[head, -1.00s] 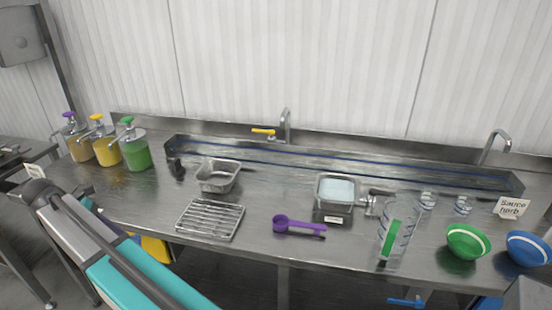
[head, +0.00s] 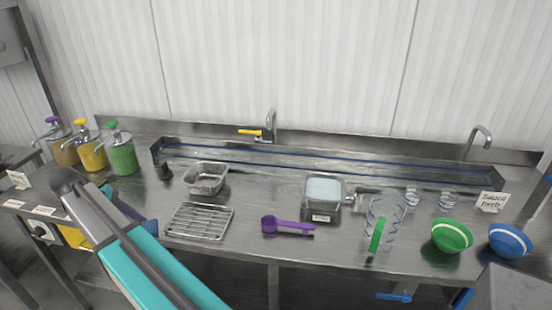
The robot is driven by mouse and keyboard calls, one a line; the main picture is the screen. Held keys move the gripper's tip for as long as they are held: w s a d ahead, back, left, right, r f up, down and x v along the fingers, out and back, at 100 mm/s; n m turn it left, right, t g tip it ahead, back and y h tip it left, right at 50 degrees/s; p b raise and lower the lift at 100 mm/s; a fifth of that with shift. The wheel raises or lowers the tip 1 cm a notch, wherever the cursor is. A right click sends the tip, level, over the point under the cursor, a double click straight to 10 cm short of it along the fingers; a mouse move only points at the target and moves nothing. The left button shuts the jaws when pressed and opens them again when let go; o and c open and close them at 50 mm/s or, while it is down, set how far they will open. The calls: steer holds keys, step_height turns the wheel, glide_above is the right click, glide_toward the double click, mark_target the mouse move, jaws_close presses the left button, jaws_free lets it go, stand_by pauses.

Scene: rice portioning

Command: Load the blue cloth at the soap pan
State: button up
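The soap pan (head: 325,190), a small steel pan with pale blue liquid and a label on its front, stands on the steel counter right of centre. No blue cloth can be made out with certainty. A dark blue patch (head: 151,226) shows just right of my arm at the counter's left end, mostly hidden; I cannot tell what it is. My grey and teal arm rises from the bottom to the left, with its upper joint near the counter's left end. My gripper is not visible, so its state and any load are hidden.
Left of the soap pan are a purple scoop (head: 288,226), a wire rack (head: 199,221) and an empty steel pan (head: 205,178). To its right are a clear measuring jug (head: 380,228), a green bowl (head: 452,236) and a blue bowl (head: 510,241). Pump bottles (head: 122,157) stand back left.

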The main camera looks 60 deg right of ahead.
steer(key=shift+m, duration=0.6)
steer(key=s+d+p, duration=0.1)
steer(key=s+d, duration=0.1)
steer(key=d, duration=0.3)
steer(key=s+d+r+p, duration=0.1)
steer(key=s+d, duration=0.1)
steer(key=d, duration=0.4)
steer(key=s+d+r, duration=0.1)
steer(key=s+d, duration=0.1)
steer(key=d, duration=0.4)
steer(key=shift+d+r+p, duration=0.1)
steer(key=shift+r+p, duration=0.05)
steer(key=shift+p, duration=0.25)
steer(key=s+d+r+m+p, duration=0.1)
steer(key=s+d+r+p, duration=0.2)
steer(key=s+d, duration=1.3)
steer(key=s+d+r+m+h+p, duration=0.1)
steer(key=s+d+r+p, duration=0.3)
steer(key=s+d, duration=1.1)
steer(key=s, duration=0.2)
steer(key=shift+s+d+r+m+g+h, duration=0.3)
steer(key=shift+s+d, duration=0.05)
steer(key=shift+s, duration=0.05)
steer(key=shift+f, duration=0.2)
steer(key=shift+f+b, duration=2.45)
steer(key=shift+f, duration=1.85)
